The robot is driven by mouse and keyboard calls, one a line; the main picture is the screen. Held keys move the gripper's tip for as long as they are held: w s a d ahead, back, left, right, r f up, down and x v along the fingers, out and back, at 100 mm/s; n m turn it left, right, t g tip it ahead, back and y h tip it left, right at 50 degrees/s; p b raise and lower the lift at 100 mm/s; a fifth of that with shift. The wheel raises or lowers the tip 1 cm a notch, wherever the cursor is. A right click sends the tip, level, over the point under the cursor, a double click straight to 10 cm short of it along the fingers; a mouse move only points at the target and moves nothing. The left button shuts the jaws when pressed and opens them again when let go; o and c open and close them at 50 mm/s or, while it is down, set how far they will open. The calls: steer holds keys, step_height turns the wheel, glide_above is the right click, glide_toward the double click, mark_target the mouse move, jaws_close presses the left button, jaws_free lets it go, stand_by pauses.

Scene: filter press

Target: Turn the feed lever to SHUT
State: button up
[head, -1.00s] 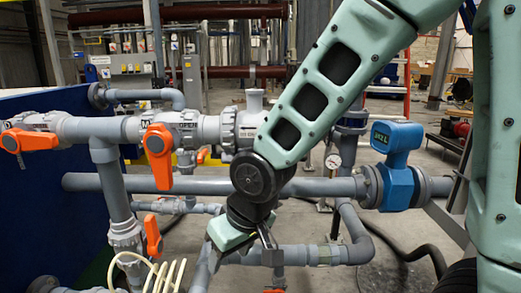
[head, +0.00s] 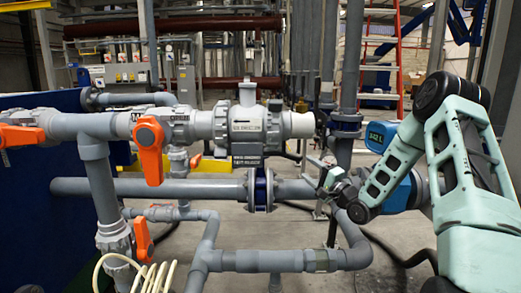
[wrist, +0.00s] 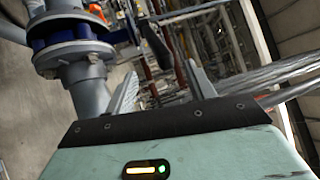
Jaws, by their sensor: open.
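One lever (head: 150,150) hangs down from the upper pipe valve. A second lever (head: 20,136) lies sideways at the left edge. A smaller third lever (head: 143,240) hangs lower down. My gripper (head: 322,172) is right of the white valve body, well apart from all three levers. In the wrist view my gripper (wrist: 162,82) is open, with nothing between its fingers.
A grey pipe with blue flanges (wrist: 75,45) is close by at the left of the wrist view. A blue meter (head: 382,137) stands behind my arm. A lower grey pipe (head: 275,260) crosses in front. A cream coiled hose (head: 150,278) is at the bottom left.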

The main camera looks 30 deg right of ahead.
mark_target(293, 157)
steer(key=x, duration=0.8)
steer(key=shift+w+d+r+p, duration=0.1)
steer(key=shift+w+r+p, duration=0.1)
steer(key=shift+w+p, duration=0.15)
steer(key=shift+f, duration=0.1)
steer(key=c, duration=0.7)
